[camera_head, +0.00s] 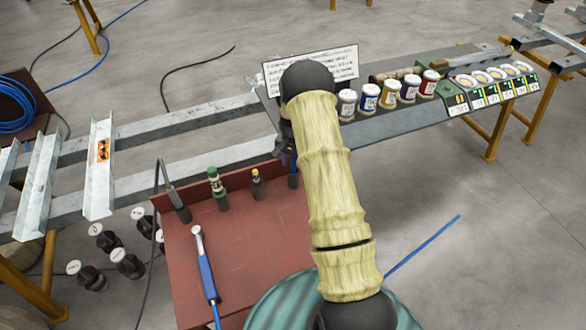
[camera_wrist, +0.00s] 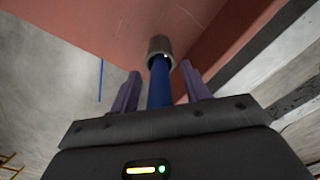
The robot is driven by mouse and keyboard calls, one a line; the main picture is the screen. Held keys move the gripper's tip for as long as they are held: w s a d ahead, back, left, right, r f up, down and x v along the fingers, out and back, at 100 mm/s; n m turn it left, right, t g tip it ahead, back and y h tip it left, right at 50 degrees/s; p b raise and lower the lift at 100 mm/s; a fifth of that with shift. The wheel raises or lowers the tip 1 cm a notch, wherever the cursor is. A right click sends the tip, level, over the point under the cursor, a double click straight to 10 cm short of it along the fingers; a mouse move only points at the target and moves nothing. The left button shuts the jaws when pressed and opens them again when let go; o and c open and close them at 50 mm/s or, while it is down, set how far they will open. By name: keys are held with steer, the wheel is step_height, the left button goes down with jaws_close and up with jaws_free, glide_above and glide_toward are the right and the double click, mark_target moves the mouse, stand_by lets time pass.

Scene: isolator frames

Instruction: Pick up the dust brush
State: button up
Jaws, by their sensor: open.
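A blue handle (camera_wrist: 160,90) stands in a dark round holder (camera_wrist: 161,47) at the red table's edge; it is probably the dust brush, but no bristles show. In the head view a short piece of the blue handle (camera_head: 292,180) shows beside my arm. My gripper (camera_wrist: 160,72) is open, with its two purple fingers on either side of the handle. I cannot tell whether either finger touches it. In the head view my arm hides most of the gripper and the handle's top.
The red table (camera_head: 240,245) bears a blue-handled wrench (camera_head: 205,265) and several tools in holders along its back edge. A rack behind holds several paint cans (camera_head: 369,98) and a white sign (camera_head: 335,65). Steel beams (camera_head: 100,165) lie to the left.

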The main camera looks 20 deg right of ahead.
steer(key=shift+c, duration=0.5)
jaws_close()
step_height(320, 180, up, 18)
steer(key=b, duration=0.3)
stand_by(0.6)
